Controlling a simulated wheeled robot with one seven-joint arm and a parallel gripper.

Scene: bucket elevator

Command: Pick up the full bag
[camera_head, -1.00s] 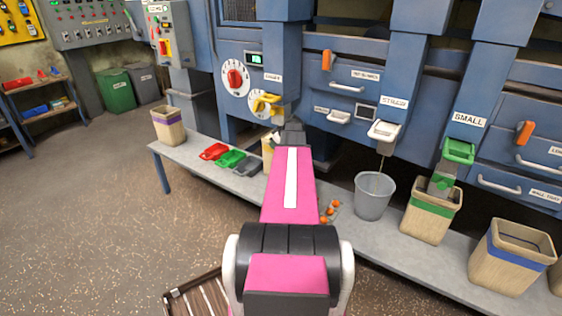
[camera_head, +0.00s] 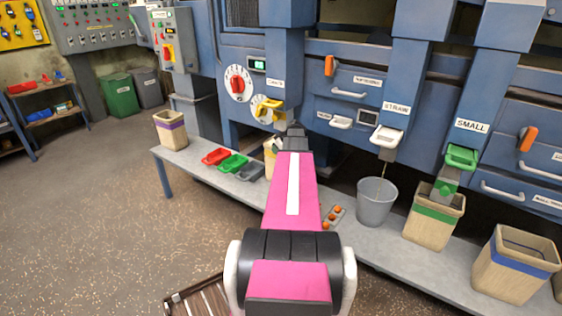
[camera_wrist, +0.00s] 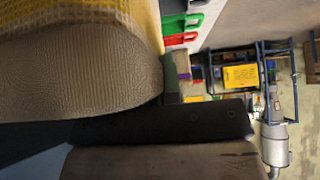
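A beige bag (camera_head: 269,150) stands on the grey bench below the yellow spout (camera_head: 268,106), mostly hidden behind the end of my arm. In the wrist view a beige, woven-looking bag with a yellow band (camera_wrist: 75,70) fills the upper left, very close to the camera. A dark bar, which looks like part of my gripper (camera_wrist: 170,122), lies just below it, with another beige surface beneath. My gripper is at the bag, but I cannot tell whether its fingers are open or shut. The bag's contents are not visible.
The bench (camera_head: 205,182) holds red, green and grey scoops (camera_head: 233,163), a grey bucket (camera_head: 375,205), a purple-banded bag (camera_head: 170,130), a green-banded bag (camera_head: 434,218) and a blue-banded bag (camera_head: 515,265). A slatted crate (camera_head: 200,297) is on the floor. The left floor is clear.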

